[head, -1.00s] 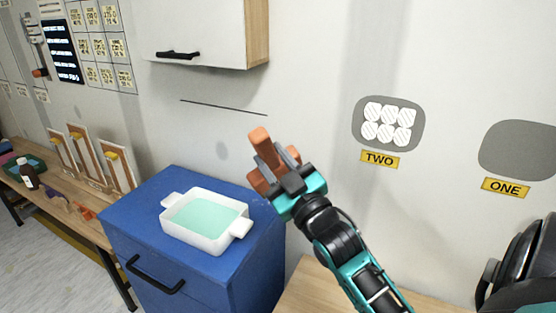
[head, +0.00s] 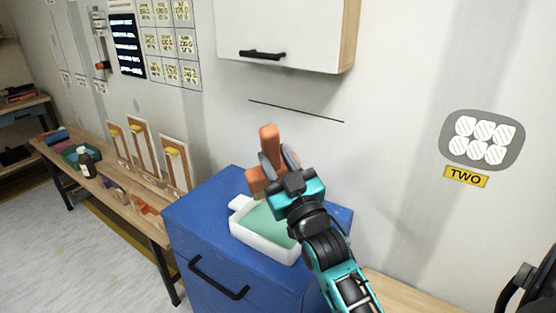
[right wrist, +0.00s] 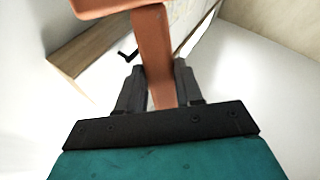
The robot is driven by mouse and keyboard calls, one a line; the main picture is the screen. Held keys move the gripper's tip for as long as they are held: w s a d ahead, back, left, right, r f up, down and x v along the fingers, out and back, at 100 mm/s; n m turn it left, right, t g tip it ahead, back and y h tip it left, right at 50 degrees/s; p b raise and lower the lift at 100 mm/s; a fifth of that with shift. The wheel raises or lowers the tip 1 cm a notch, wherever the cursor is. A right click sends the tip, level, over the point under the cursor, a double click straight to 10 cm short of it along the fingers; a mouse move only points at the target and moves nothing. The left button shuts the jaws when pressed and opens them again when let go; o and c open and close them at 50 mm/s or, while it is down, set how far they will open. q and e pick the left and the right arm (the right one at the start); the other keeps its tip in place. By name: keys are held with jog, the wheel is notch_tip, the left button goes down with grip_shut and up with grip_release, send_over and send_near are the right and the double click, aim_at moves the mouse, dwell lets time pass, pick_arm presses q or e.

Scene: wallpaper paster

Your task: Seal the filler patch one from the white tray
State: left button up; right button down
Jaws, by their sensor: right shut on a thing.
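My right gripper (head: 280,170) is shut on an orange-brown tool (head: 268,140). In the right wrist view the tool's bar (right wrist: 152,50) stands between the two dark fingers, with a crosspiece at the top edge. The tool's working face cannot be made out. The white tray (head: 252,243) holds pale green stuff and sits on the blue cabinet. My gripper and forearm overlap the tray's right part in the head view; the tool appears above it, apart from the green surface. The patch marked ONE is out of view.
A grey patch (head: 450,140) with several white hatched discs is on the wall above a TWO label (head: 466,177). A wall cupboard (head: 285,35) hangs above the blue cabinet (head: 190,235). A wooden bench (head: 130,205) with bottles and boards stands left.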

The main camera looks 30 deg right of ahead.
jog(key=shift+s+f+b, duration=0.1)
jog(key=shift+f+b, duration=0.45)
jog(key=shift+f, duration=0.25)
notch_tip(320, 180, down, 7)
jog(key=b, duration=0.5)
jog(key=shift+f, duration=0.1)
jog(key=shift+f, duration=1.4)
notch_tip(320, 180, up, 8)
jog(key=shift+r, duration=0.25)
dwell(0.3)
